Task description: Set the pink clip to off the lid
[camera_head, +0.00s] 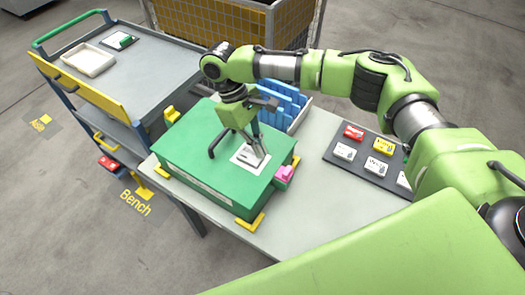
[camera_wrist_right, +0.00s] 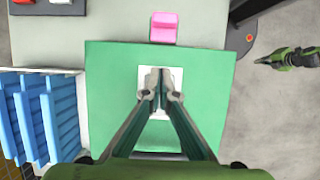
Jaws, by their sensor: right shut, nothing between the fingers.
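The pink clip (camera_head: 284,173) sits at the lid's right edge; in the right wrist view the clip (camera_wrist_right: 163,27) is at the lid's top edge. My right gripper (camera_head: 258,160) is shut and empty, its tips over the white label (camera_head: 244,158) on the lid, apart from the clip. The tips (camera_wrist_right: 161,96) also show in the wrist view. What appears to be my left gripper (camera_wrist_right: 270,60) is small at the right there.
A yellow clip (camera_head: 171,115) is at the lid's far left side. Yellow corner brackets (camera_head: 250,222) surround the box. Blue dividers (camera_head: 285,105) stand behind it. A dark board (camera_head: 340,172) with labelled blocks lies at right. A grey cart (camera_head: 150,70) adjoins at left.

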